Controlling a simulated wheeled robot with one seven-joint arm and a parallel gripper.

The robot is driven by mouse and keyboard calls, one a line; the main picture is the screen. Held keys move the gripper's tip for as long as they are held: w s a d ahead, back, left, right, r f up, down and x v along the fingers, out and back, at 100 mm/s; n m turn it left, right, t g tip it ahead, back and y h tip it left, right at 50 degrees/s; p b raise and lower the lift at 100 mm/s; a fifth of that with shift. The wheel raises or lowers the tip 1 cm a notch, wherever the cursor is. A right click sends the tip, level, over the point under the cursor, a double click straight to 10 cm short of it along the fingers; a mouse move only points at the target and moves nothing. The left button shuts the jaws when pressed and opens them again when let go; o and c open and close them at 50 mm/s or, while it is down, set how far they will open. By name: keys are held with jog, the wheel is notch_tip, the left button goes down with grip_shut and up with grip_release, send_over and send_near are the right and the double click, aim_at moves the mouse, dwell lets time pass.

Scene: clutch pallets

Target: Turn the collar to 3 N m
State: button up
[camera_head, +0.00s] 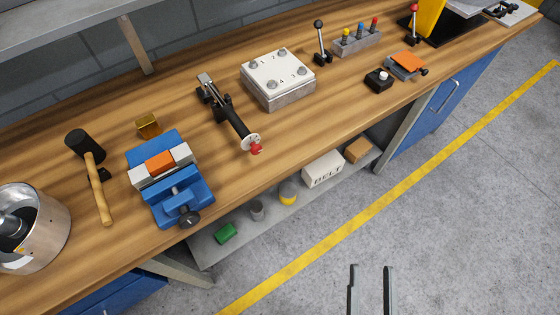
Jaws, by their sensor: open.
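A tool with a black barrel (235,121) lies on the wooden bench, held at its back end by a dark and metal clamp-like part (207,91). Its front end points toward the bench's front edge and carries a pale disc-shaped collar (249,142) with dark marks and a red tip (256,149). The marks are too small to read, so I cannot tell the setting. My gripper (370,268) is at the bottom of the view, in front of the bench over the grey floor. It is open and empty, well apart from the tool.
Left of the tool stand a blue vise (181,200) gripping an orange block, a brass block (148,126), a mallet (96,187) and a metal pot (48,227). A numbered plate (278,74) stands behind right. Bare bench (310,130) lies right of the collar. A lower shelf (270,215) holds several items.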

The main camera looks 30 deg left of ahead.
jog(key=w+a+f+n+g+y+b, duration=0.1)
jog(key=w+a+n+g+y, duration=0.1)
jog(key=w+a+y, duration=0.3)
jog(key=a+f+n+g+y+b, duration=0.1)
jog(key=a+n+g+y, duration=0.15)
jog(key=a, duration=0.55)
jog(key=n+g+y+b, duration=0.1)
jog(key=n+g+y, duration=0.2)
jog(key=n+g, duration=0.1)
send_near(258, 152)
jog(key=shift+g+y, duration=0.25)
jog(key=shift+g, duration=0.1)
jog(key=x, duration=0.8)
jog(key=shift+w+f, duration=0.15)
grip_shut()
